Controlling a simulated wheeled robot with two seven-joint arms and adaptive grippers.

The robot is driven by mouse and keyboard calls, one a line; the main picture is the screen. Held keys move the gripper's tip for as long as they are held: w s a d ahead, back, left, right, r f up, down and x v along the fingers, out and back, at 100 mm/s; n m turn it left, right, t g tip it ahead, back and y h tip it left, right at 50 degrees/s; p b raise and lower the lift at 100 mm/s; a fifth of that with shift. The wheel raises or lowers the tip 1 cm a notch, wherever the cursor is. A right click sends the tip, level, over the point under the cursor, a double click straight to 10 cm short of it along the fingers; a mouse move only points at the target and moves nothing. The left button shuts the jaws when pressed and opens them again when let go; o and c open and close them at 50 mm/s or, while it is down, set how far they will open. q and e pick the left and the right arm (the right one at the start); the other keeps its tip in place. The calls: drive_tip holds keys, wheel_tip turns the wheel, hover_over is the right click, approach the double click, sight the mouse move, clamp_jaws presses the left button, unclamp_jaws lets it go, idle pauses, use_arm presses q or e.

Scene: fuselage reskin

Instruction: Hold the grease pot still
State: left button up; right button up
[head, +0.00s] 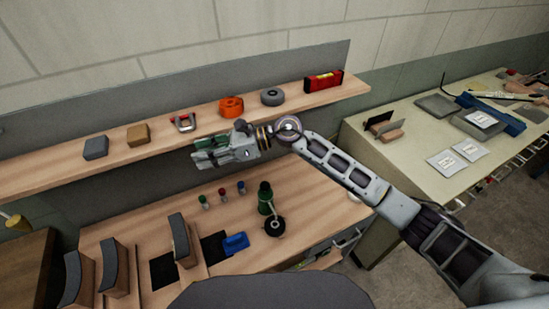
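A small dark round pot (275,227) with a pale middle stands on the lower bench, right of centre; it looks like the grease pot, but I cannot read any label. A dark green bottle (265,195) stands right behind it. My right gripper (205,153) is in the air in front of the shelf, up and to the left of the pot and apart from it. Its fingers point left and look grey-green. I cannot tell whether they are open or shut, or whether something is between them. My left gripper is out of view.
The shelf (60,178) holds an orange tape roll (231,106), a grey roll (272,96), a red level (323,81) and blocks. On the bench (225,265) are small bottles (222,194), a blue tool (236,243) and curved-top blocks (115,268). A cluttered side table (415,150) stands right.

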drive_tip(key=w+d+f+n+h, duration=0.3)
drive_tip(key=d+f+h, duration=0.2)
drive_tip(key=d, duration=0.4)
drive_tip(key=w+d+f+n+h, duration=0.3)
drive_tip(key=d+f+h, duration=0.2)
drive_tip(key=d+h, duration=0.2)
drive_tip(key=shift+w+d+f+g, duration=0.25)
drive_tip(key=shift+w+d+g, duration=0.1)
drive_tip(key=shift+d, duration=0.85)
